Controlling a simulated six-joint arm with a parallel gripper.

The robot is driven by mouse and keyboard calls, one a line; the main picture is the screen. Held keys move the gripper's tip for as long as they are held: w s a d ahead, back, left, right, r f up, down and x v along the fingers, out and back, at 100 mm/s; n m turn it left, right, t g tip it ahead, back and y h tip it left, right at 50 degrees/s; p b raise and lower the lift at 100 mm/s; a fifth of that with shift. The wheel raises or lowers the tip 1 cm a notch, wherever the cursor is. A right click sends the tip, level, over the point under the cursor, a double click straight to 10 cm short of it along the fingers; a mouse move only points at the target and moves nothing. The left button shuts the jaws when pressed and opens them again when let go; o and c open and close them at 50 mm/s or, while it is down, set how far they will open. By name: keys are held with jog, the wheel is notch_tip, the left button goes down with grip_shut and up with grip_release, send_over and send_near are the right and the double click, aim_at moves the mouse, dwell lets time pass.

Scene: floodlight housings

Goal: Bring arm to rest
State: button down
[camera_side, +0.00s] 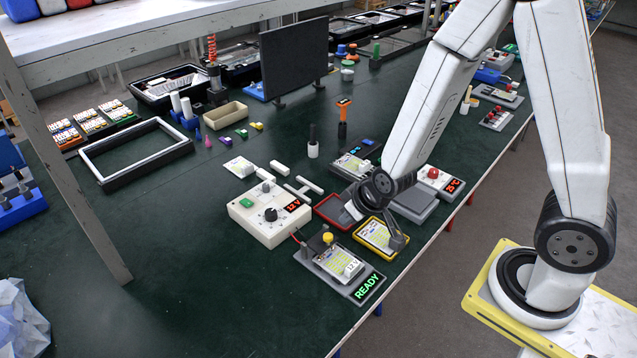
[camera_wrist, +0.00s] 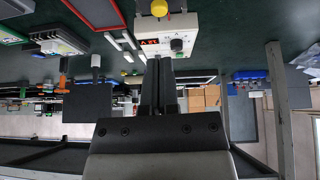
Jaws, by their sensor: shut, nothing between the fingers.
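My gripper (camera_wrist: 161,62) is shut and empty in the wrist view, its two dark fingers side by side with nothing held between them. In the side view my arm reaches in from the right and bends down over the table's right part. The gripper end there is small and partly hidden around my dark wrist joint, so its fingers are hard to make out. The white 12 V supply box (camera_side: 269,213) stands to the left of my wrist. It also shows upside down beyond my fingertips in the wrist view (camera_wrist: 187,22).
Close to my wrist are a red tray (camera_side: 334,212), a yellow-rimmed tray (camera_side: 362,241) and a grey fixture (camera_side: 338,266) with a green READY display. A dark upright panel (camera_side: 294,58) stands farther back.

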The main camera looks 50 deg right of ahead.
jog(key=shift+s+r, duration=0.15)
jog(key=shift+r, duration=0.2)
dwell(0.3)
jog(key=s+d+r+g, duration=0.1)
jog(key=s+r+g, duration=0.2)
jog(key=s+r, duration=0.3)
jog(key=shift+d+r+g, duration=0.3)
jog(key=shift+d+r, duration=0.05)
jog(key=shift+d, duration=0.05)
dwell(1.1)
